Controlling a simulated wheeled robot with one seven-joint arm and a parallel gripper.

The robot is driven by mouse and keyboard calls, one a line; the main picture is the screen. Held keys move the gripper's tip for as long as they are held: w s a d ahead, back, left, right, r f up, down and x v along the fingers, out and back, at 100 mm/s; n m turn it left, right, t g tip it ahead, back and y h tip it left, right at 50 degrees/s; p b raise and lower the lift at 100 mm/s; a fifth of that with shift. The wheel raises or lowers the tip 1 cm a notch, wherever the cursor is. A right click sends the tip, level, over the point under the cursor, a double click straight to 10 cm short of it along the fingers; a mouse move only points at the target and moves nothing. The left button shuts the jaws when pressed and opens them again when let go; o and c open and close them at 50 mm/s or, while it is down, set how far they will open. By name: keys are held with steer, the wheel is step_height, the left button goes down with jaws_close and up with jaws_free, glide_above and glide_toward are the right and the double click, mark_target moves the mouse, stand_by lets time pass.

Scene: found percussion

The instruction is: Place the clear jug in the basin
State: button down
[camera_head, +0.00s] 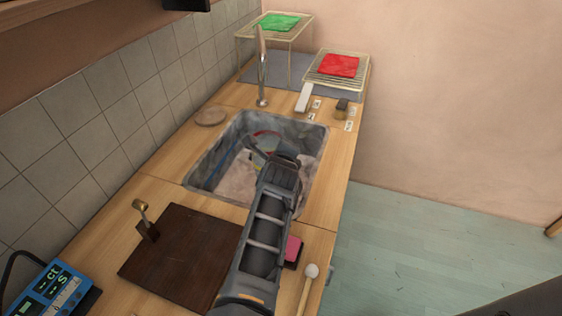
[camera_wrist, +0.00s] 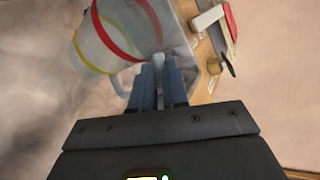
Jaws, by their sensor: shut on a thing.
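The clear jug (camera_wrist: 100,45) has a red band and a yellow band. It fills the upper left of the wrist view, with its handle between my fingers. In the head view the jug (camera_head: 266,136) shows within the basin's outline, partly hidden behind my wrist. My gripper (camera_wrist: 158,68) is shut on the jug's handle; in the head view its fingers are mostly hidden. The grey basin (camera_head: 318,152) is sunk in the wooden counter. I cannot tell whether the jug touches the basin floor.
A tap (camera_head: 261,75) stands behind the basin. A dark board (camera_head: 180,250) lies in front, with a pink sponge (camera_head: 293,248) and a mallet (camera_head: 311,272) to its right. Wire racks with a green cloth (camera_head: 279,22) and a red cloth (camera_head: 339,65) stand at the far end.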

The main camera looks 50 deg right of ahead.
steer(key=shift+f, duration=2.1)
steer(key=c, duration=1.1)
jaws_free()
steer(key=shift+f, duration=0.1)
steer(key=shift+c, duration=0.2)
steer(key=b+v, duration=0.1)
steer(key=v, duration=1.1)
